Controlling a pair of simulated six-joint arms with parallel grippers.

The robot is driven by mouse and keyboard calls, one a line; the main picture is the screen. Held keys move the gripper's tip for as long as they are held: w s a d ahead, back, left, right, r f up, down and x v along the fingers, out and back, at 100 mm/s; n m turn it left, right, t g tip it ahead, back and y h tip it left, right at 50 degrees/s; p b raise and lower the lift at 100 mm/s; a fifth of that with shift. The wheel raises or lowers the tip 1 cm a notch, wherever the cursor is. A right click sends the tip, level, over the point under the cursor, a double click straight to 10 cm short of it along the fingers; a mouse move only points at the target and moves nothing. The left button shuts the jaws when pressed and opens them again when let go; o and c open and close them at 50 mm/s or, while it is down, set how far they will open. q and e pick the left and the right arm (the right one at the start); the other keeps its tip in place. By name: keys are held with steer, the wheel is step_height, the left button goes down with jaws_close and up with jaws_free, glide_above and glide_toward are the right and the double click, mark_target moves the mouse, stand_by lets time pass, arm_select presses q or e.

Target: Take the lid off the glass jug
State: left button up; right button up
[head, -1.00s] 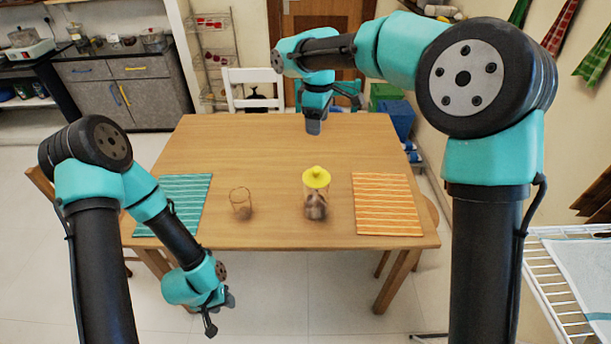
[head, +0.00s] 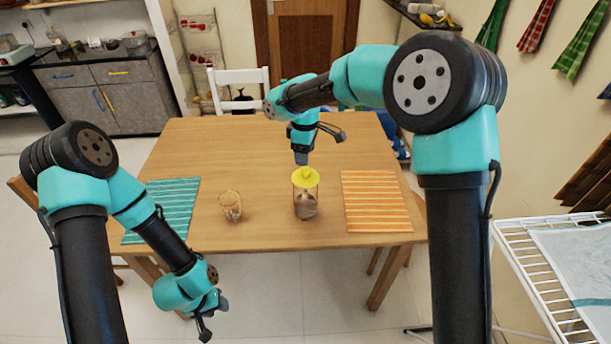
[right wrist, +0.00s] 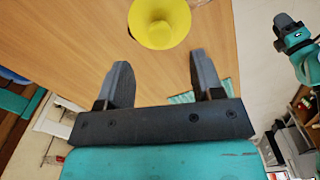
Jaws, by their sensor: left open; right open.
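The glass jug (head: 306,209) stands upright on the table between the two mats, with its yellow lid (head: 306,178) on top. The lid also shows in the right wrist view (right wrist: 160,22), beyond the fingertips and centred a little above the gap. My right gripper (head: 302,158) is just behind and above the lid, pointing down. In the right wrist view its two fingers (right wrist: 160,75) are apart with nothing between them. My left gripper (head: 213,316) hangs low in front of the table's front edge, open and away from the jug.
A clear glass (head: 231,207) stands left of the jug. A teal striped mat (head: 165,208) lies at the left and an orange striped mat (head: 376,202) at the right. The back of the wooden table (head: 215,140) is clear. A white chair (head: 240,88) stands behind it.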

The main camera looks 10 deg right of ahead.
mark_target(305, 168)
steer(key=shift+f, duration=0.95)
steer(key=shift+f, duration=2.6)
steer(key=c, duration=1)
steer(key=shift+r, duration=0.2)
